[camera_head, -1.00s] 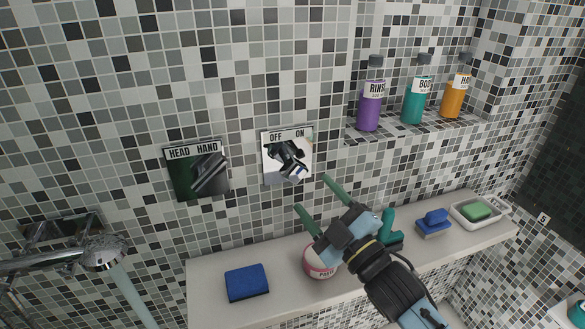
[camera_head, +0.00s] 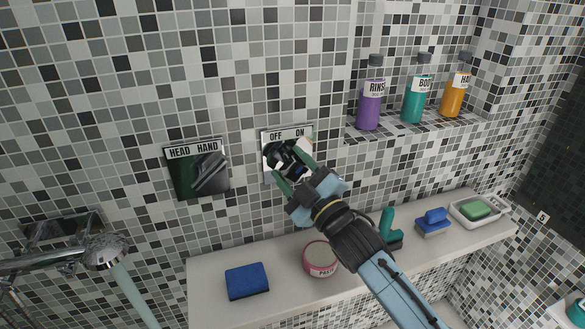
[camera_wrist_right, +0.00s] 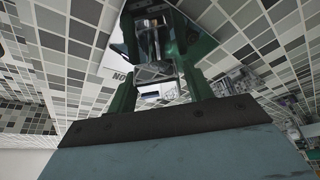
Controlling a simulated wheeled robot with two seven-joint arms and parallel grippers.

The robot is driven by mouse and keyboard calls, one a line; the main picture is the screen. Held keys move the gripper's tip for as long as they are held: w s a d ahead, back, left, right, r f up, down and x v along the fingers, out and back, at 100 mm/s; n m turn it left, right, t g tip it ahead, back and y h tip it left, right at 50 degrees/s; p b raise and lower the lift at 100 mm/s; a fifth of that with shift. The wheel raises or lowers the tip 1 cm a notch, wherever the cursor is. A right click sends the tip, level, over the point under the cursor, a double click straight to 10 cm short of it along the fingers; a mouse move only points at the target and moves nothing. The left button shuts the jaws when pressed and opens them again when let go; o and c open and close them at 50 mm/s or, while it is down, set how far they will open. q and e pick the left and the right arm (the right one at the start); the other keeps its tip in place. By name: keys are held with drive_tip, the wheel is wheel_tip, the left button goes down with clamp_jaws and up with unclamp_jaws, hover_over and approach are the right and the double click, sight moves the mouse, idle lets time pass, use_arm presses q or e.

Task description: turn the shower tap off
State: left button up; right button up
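The shower tap (camera_head: 284,158) is a dark and chrome lever on a square plate (camera_head: 272,134) marked OFF and ON, fixed to the tiled wall. My right gripper (camera_head: 288,162) is at this tap, with its green fingers open on either side of the lever. In the right wrist view the chrome lever (camera_wrist_right: 157,72) shows between the two fingers (camera_wrist_right: 158,62), with gaps beside it. The gripper partly hides the tap. A pale stream of water (camera_head: 134,295) falls from the shower head (camera_head: 105,253) at lower left. My left gripper is not in view.
A second plate (camera_head: 181,177) marked HEAD and HAND has its own lever left of the tap. A niche (camera_head: 404,132) at upper right holds three bottles.

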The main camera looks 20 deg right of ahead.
drive_tip(key=c, duration=0.7)
drive_tip(key=shift+r+n+p, duration=0.1)
drive_tip(key=shift+n+p, duration=0.6)
drive_tip(key=shift+p, duration=0.2)
drive_tip(key=shift+c, duration=0.2)
drive_tip(key=n+g+p, duration=0.1)
drive_tip(key=n+p, duration=0.2)
drive_tip(key=n+g+p, duration=0.1)
drive_tip(key=n+p, duration=0.1)
drive_tip(key=p, duration=0.2)
drive_tip(key=shift+n+g+y, duration=0.3)
drive_tip(key=shift+n+y, duration=0.1)
drive_tip(key=shift+f+n+g+p, duration=0.25)
drive_tip(key=shift+n+g+p, duration=0.15)
drive_tip(key=shift+n+p, duration=0.9)
drive_tip(key=o, duration=1)
drive_tip(key=b+v, duration=0.1)
drive_tip(key=v, duration=1.2)
drive_tip(key=shift+s, duration=0.25)
